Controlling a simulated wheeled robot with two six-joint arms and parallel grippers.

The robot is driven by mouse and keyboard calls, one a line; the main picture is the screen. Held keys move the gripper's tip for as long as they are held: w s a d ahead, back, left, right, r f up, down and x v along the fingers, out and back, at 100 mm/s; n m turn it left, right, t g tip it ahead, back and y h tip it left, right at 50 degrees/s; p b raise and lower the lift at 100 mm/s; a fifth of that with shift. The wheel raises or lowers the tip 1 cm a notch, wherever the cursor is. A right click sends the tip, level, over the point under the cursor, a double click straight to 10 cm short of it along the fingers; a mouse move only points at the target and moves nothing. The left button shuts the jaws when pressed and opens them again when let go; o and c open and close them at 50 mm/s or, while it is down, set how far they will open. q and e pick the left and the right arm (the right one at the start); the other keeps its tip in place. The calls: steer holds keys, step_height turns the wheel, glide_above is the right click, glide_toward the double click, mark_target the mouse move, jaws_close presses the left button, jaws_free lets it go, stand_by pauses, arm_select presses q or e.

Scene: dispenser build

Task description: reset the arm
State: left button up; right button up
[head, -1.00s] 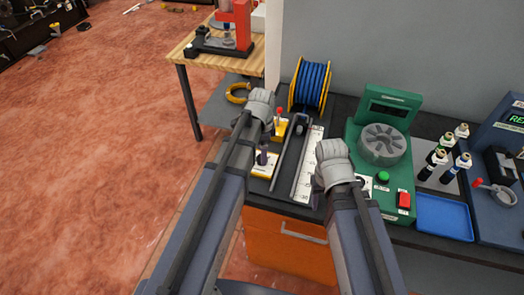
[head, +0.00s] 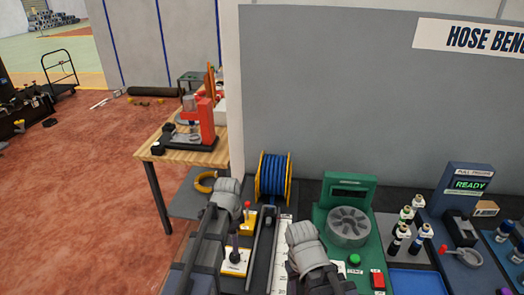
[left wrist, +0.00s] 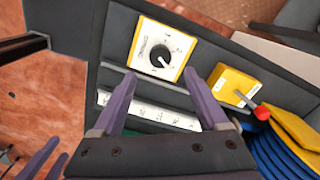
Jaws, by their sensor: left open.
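My left arm's grey wrist (head: 226,196) is over the left end of the bench in the head view, with its fingers hidden there. In the left wrist view my left gripper (left wrist: 160,75) shows two purple fingers spread apart with nothing between them. They point at a yellow-edged dial box (left wrist: 160,50) on the bench. My right arm's grey wrist (head: 306,242) is over the bench in front of the green machine, its fingers hidden in the head view. Purple finger-like parts (left wrist: 42,160) show at the lower left of the left wrist view, too cropped to read.
A blue hose spool (head: 273,178) stands behind the arms, beside a red-knobbed lever box (head: 248,224) and a white scale strip (head: 281,232). Right are the green machine (head: 345,195), several bottles (head: 400,236) and a blue tray (head: 414,282). A wooden table (head: 205,152) stands back left.

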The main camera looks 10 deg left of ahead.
arm_select(q)
steer(key=s+d+n+y, duration=0.1)
steer(key=s+d+n, duration=0.8)
steer(key=s, duration=0.5)
steer(key=shift+s+d, duration=0.2)
steer(key=shift+d, duration=0.6)
steer(key=shift+c, duration=0.3)
